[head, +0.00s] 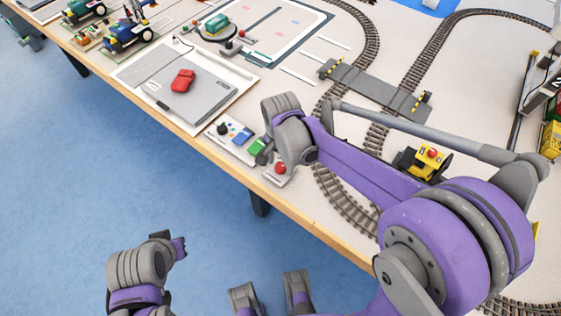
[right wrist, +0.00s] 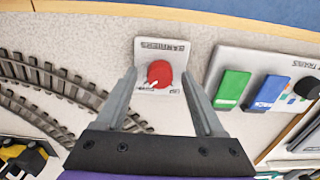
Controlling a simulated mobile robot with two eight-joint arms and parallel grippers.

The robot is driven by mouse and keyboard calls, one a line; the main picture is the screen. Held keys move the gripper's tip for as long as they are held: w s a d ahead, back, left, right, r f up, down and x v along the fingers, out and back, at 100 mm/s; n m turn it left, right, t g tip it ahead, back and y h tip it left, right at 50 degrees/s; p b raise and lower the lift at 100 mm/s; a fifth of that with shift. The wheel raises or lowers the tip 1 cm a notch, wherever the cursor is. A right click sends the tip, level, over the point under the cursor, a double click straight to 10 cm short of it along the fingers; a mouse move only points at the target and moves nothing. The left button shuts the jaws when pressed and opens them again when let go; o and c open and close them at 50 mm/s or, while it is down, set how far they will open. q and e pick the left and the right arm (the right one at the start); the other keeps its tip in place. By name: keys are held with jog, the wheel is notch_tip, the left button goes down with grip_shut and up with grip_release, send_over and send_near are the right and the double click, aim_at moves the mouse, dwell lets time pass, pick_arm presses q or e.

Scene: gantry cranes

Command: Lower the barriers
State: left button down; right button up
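A red knob (right wrist: 158,73) sits on a small white plate (right wrist: 146,48) with upside-down lettering that appears to read BARRIERS. The knob also shows in the head view (head: 280,168) near the table's front edge. My right gripper (right wrist: 160,71) is open, with one finger on each side of the knob; contact cannot be told. In the head view my own wrist hides its fingers. Two yellow-and-black striped barriers (head: 327,68) (head: 422,102) stand at the grey crossing (head: 373,86) and look raised. Part of my left arm shows at lower left; its fingers cannot be made out.
Beside the knob is a panel (head: 232,141) with green and blue switches and a black knob. A red car (head: 182,80) stands on a grey platform (head: 205,97). Rail tracks (head: 430,55) curve behind my right arm. A yellow vehicle (head: 430,162) is near that arm.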

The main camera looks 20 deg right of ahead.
aim_at(283, 167)
notch_tip(283, 167, up, 11)
jog(key=p, duration=0.1)
dwell(0.5)
dwell(0.4)
jog(key=s+d+n+t+p, duration=0.5)
jog(key=s+n, duration=0.5)
jog(key=s, duration=0.4)
jog(key=shift+s+d+r+p, duration=0.25)
jog(key=shift+d+r+p, duration=0.05)
jog(key=shift+d+p, duration=0.35)
jog(key=shift+w, duration=0.1)
dwell(0.8)
